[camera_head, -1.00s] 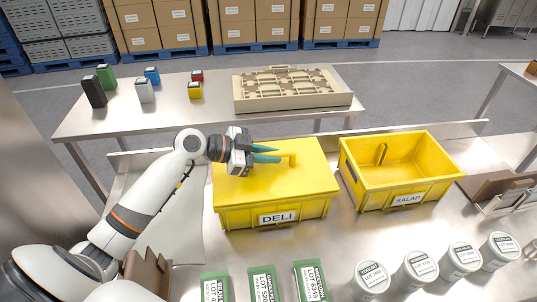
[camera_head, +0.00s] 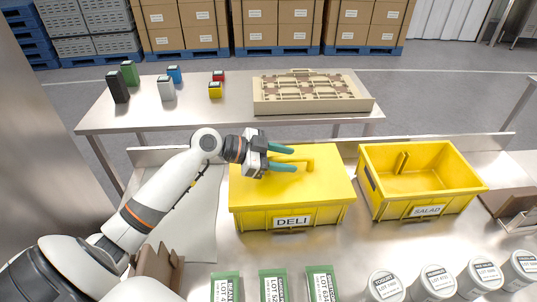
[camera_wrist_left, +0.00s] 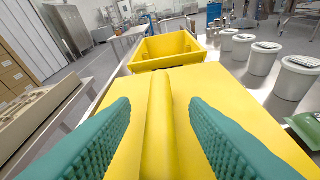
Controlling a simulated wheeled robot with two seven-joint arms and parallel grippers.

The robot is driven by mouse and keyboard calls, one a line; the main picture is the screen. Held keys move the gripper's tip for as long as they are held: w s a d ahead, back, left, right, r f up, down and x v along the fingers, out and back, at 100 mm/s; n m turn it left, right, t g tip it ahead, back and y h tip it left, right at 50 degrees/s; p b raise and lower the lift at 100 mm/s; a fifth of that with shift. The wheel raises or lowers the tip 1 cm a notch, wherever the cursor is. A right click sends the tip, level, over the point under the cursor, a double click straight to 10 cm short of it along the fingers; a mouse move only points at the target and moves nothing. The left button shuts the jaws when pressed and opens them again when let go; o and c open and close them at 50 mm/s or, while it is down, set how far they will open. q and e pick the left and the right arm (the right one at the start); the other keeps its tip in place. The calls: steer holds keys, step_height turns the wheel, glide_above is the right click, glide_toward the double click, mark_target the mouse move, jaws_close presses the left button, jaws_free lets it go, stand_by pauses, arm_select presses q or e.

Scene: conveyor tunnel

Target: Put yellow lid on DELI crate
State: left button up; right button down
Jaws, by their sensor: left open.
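The yellow lid (camera_head: 325,184) lies flat on top of the DELI crate (camera_head: 252,220) and covers its opening. The lid's raised handle (camera_head: 300,163) is a yellow bar. My left gripper (camera_head: 281,158) is open over the lid at the handle. In the left wrist view its two teal fingers (camera_wrist_left: 160,135) stand on either side of the handle (camera_wrist_left: 160,115), with a gap on each side. The lid also shows there (camera_wrist_left: 225,95). My right gripper is not in view.
The open, empty yellow SALAD crate (camera_head: 420,185) stands just right of the DELI crate. White tubs (camera_head: 437,281) and green packets (camera_head: 272,285) stand along the front. A back table (camera_head: 215,118) holds small containers and a beige tray (camera_head: 312,105).

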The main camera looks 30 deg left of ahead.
arm_select(q)
steer(key=b+v, duration=0.3)
steer(key=v, duration=0.6)
steer(key=shift+s+a, duration=0.25)
steer(key=shift+s, duration=0.05)
steer(key=shift+v, duration=0.8)
steer(key=shift+r, duration=0.15)
